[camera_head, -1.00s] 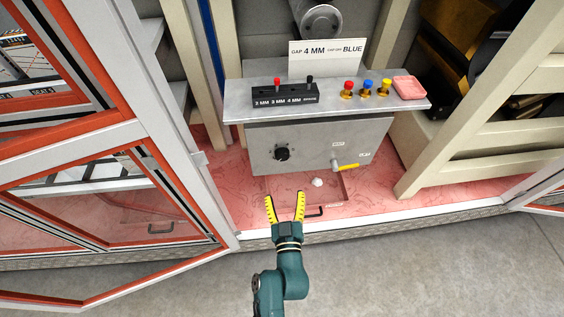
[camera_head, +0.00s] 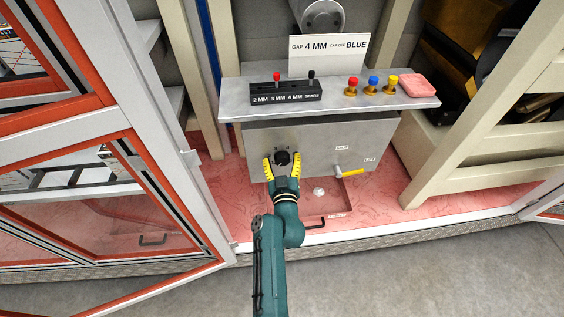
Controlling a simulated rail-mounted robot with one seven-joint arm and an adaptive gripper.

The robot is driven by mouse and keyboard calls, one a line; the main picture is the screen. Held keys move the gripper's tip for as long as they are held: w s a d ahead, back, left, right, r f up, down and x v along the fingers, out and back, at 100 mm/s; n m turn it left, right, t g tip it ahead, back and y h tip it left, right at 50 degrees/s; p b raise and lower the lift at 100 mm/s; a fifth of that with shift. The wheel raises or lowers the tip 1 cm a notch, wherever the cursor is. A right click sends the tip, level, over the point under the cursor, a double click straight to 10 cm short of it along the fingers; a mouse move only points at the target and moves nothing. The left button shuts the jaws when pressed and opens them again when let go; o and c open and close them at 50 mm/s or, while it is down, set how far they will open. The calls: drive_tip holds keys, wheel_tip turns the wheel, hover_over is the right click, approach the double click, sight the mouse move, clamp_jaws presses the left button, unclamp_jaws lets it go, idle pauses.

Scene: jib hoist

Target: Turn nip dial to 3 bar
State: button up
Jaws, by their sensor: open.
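The nip dial, a round black knob (camera_head: 283,158), sits on the left part of the grey panel front (camera_head: 320,140). Its markings are too small to read. My gripper (camera_head: 283,161) is open, with one yellow-padded finger to the left of the knob and one to the right. The knob shows between the fingertips. I cannot tell whether the fingers touch it or how deep they reach.
A yellow-handled valve (camera_head: 350,173) is on the panel's right. The shelf above (camera_head: 330,104) holds a black gauge block (camera_head: 286,94), red, blue (camera_head: 373,84) and yellow caps, and a pink block (camera_head: 412,85). An open red-framed door (camera_head: 150,200) stands left.

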drive_tip(key=shift+s, duration=0.1)
drive_tip(key=c, duration=1.2)
drive_tip(key=shift+m, duration=0.4)
drive_tip(key=m, duration=0.4)
drive_tip(key=shift+d+f+m+p, duration=0.1)
drive_tip(key=shift+m+p, duration=0.2)
drive_tip(key=shift+p, duration=0.05)
drive_tip(key=m, duration=0.5)
drive_tip(key=shift+d+g, duration=0.1)
drive_tip(key=shift+g, duration=0.2)
drive_tip(key=m+y, duration=0.1)
drive_tip(key=m, duration=0.4)
drive_tip(key=shift+d+f, duration=0.1)
drive_tip(key=m, duration=0.5)
